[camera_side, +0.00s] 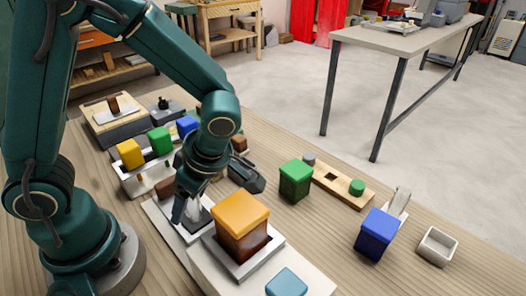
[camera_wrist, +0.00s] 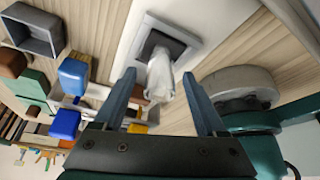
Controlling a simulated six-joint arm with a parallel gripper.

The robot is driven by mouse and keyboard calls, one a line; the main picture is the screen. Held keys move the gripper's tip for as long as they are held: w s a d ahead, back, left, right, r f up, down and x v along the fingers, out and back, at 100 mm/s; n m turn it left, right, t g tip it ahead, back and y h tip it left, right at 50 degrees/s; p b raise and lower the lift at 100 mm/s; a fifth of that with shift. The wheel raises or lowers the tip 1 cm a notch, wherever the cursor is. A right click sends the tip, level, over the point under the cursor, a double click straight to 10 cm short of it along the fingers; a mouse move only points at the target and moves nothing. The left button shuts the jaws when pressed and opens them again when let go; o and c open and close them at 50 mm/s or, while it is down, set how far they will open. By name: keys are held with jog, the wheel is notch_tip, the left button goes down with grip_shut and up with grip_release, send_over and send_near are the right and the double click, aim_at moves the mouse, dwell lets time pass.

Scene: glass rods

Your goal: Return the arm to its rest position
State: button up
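My gripper (camera_side: 186,206) points down over a white plate (camera_side: 160,217) in the side view. In the wrist view, the two fingers of my gripper (camera_wrist: 157,80) are spread apart. A pale, see-through glass rod (camera_wrist: 161,75) stands between them in a square grey holder (camera_wrist: 183,43). Gaps show between the rod and both fingers, so the gripper is open and not holding it. The rod's whitish shape also shows beside the fingers in the side view (camera_side: 194,211). Its lower end is hidden in the holder.
An amber-topped block (camera_side: 242,220) stands close to the right of my gripper. A green block (camera_side: 295,180), a blue block (camera_side: 377,233) and a small open grey box (camera_side: 437,246) stand farther right. Yellow (camera_side: 130,153) and green (camera_side: 160,140) blocks sit in a rack behind.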

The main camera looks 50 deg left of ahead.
jog(key=v, duration=0.4)
jog(key=shift+w+d+r, duration=0.1)
jog(key=shift+d+r, duration=0.05)
jog(key=shift+r, duration=0.2)
notch_tip(320, 180, up, 7)
jog(key=s+m+t+h, duration=0.2)
jog(key=m+t+h, duration=0.2)
jog(key=m, duration=1.8)
jog(key=shift+s+r+m+t, duration=0.2)
jog(key=shift+s+m+t, duration=0.1)
jog(key=shift+t, duration=1.4)
